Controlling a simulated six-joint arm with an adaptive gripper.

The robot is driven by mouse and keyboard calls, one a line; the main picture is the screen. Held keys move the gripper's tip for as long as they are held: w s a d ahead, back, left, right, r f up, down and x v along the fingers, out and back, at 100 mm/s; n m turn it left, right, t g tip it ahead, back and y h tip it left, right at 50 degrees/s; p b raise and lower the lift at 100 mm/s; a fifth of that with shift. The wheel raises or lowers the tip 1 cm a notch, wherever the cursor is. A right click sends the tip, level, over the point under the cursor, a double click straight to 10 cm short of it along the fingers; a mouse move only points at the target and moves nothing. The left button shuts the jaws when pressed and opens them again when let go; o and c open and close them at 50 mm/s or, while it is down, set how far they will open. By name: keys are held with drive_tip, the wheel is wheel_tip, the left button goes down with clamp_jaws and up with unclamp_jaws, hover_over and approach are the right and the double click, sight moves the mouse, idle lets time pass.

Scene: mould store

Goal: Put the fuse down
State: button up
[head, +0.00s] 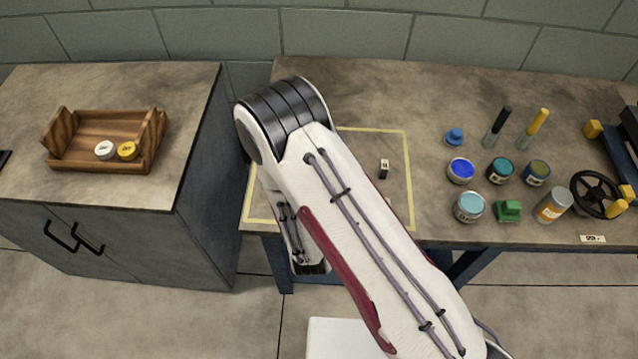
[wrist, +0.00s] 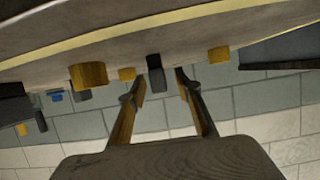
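A small black block with a white marked top (head: 384,168), which looks like the fuse, stands on the table inside the yellow-taped area (head: 409,185). The wrist view is upside down, with the tabletop above. There my gripper (wrist: 160,78) shows two fingers spread apart. A dark block (wrist: 155,66) shows between the fingertips, with a gap on each side; it appears apart from them. I cannot tell whether it is the same block. In the head view my arm hides the gripper.
Paint tins (head: 469,206), a green block (head: 508,210), a spray can (head: 554,205) and a black handwheel (head: 594,194) stand at the right. A wooden tray (head: 105,125) with two round lids is on the left cabinet (head: 195,115). Yellow pieces (wrist: 88,76) show near my fingers.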

clamp_jaws()
drive_tip(key=shift+r, duration=0.25)
drive_tip(key=shift+r, duration=4.75)
